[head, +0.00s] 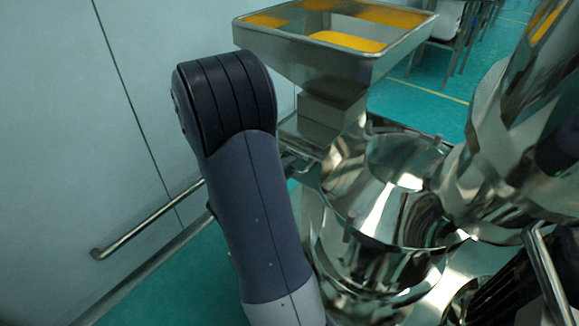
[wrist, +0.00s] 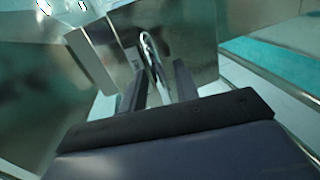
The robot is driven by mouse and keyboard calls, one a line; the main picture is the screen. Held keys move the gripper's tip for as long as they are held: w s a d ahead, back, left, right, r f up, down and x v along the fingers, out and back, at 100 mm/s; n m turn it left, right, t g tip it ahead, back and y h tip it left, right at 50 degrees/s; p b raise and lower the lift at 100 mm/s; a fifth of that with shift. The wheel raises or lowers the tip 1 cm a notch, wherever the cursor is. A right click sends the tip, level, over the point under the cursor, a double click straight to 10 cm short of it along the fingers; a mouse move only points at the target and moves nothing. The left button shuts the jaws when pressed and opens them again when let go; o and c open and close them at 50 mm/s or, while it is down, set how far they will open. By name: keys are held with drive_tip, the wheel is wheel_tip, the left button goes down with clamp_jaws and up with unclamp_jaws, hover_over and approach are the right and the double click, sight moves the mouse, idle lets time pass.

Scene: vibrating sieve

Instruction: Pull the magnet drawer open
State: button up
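The magnet drawer's metal front (wrist: 190,40) fills the upper middle of the wrist view, with a thin looped handle (wrist: 146,40) standing out from it. My gripper (wrist: 160,72) is open, its two dark fingers pointing at the front. The handle's lower part shows between the fingertips; I cannot tell whether either finger touches it. In the head view, a metal box (head: 328,108) that seems to be the drawer housing sits under the square steel hopper (head: 300,52). My arm hides the gripper and the handle there.
The hopper holds yellow material (head: 348,41). Shiny round sieve parts (head: 385,190) crowd the right side of the head view. A pale wall (head: 60,120) with a metal rail (head: 150,218) stands at left.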

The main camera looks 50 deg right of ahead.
drive_tip(key=shift+d+f, duration=0.1)
drive_tip(key=shift+d, duration=0.5)
drive_tip(key=shift+c, duration=0.2)
clamp_jaws()
